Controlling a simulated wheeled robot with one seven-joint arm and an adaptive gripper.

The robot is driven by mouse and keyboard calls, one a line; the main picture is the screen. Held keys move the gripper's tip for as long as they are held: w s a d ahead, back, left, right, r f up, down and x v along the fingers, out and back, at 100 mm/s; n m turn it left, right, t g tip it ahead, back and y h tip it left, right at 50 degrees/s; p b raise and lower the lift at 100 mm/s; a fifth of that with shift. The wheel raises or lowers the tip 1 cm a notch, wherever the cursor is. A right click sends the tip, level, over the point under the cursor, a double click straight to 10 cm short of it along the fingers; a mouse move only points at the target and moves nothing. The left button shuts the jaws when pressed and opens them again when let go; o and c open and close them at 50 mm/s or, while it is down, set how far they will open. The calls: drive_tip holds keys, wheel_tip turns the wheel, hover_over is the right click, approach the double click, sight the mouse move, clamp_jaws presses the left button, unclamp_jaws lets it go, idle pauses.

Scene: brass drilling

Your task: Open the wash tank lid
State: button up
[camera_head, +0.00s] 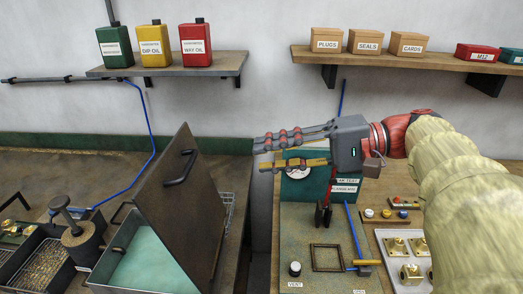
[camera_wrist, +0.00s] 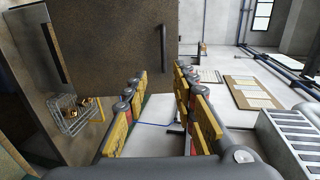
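The wash tank lid (camera_head: 182,215) is a dark brown plate raised steeply above the tank, with a dark bar handle (camera_head: 180,168) near its upper edge. The wash tank (camera_head: 146,265) below it holds pale green liquid. My gripper (camera_head: 262,158) is right of the lid, pointing left, apart from it. Its fingers are spread with nothing between them. In the wrist view the lid (camera_wrist: 105,35) fills the upper left, with a dark handle (camera_wrist: 163,48) beyond the open fingers (camera_wrist: 160,85).
A wire basket with brass parts (camera_wrist: 76,113) stands beside the lid. Left of the tank are a dark tray (camera_head: 42,262) and a knobbed cylinder (camera_head: 80,240). The right bench (camera_head: 300,230) carries a green test box (camera_head: 312,186), a frame and brass fittings. Shelves hang above.

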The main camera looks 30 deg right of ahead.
drive_tip(key=c, duration=0.3)
